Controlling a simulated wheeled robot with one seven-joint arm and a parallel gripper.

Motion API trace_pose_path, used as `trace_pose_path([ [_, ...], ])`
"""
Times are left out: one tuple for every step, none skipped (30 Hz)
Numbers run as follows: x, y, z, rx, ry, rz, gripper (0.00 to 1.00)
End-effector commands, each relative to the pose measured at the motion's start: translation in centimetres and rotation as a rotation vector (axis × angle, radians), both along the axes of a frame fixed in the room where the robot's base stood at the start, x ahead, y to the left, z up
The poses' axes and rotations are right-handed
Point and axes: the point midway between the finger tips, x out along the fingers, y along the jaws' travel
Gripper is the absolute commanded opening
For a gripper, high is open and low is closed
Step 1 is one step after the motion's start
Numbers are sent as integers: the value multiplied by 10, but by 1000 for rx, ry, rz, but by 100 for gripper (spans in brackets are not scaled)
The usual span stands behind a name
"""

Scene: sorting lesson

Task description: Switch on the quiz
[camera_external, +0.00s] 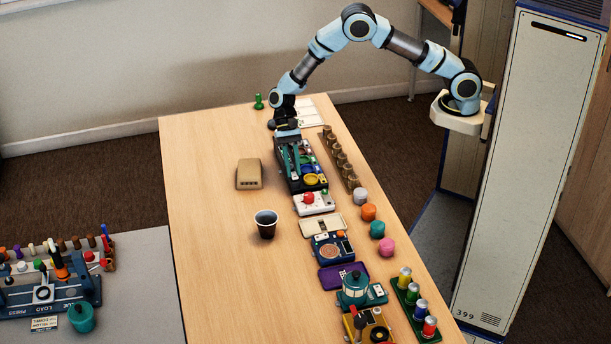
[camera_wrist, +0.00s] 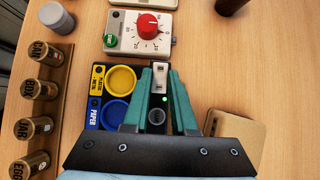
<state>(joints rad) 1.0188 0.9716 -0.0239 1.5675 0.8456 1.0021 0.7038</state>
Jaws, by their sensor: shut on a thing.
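The quiz is a dark box (camera_external: 309,184) on the table, with a yellow round pad (camera_wrist: 120,79) labelled plastic and metal and a blue round pad (camera_wrist: 114,114) labelled paper. A white switch plate (camera_wrist: 158,83) sits on its right side in the wrist view. A small green light (camera_wrist: 165,98) glows near it. My gripper (camera_wrist: 153,78) reaches down over this side, its green fingers close together at the white switch. It also shows in the external view (camera_external: 290,163). It is shut on the switch; the fingers partly hide the contact.
A white timer (camera_wrist: 141,32) with a red dial stands just beyond the quiz. Labelled brown cans (camera_wrist: 41,90) stand in a rack alongside. A tan box (camera_external: 249,174) and a dark cup (camera_external: 266,224) stand on the other side. The table's left part is clear.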

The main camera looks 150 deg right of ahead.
Motion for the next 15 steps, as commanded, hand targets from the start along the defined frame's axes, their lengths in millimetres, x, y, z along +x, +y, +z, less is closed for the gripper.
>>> trace_pose_path([
  [0, 0, -1, 0, 0, -1, 27],
  [0, 0, -1, 0, 1, -1, 30],
  [0, 0, -1, 0, 1, -1, 35],
  [0, 0, -1, 0, 1, -1, 38],
  [0, 0, 0, 0, 1, -1, 42],
  [0, 0, 0, 0, 1, -1, 46],
  [0, 0, 0, 0, 1, -1, 50],
  [0, 0, 0, 0, 1, -1, 53],
  [0, 0, 0, 0, 1, -1, 55],
  [0, 0, 0, 0, 1, -1, 55],
  [0, 0, 0, 0, 1, -1, 55],
  [0, 0, 0, 0, 1, -1, 55],
  [0, 0, 0, 0, 1, -1, 55],
  [0, 0, 0, 0, 1, -1, 55],
  [0, 0, 0, 0, 1, -1, 55],
])
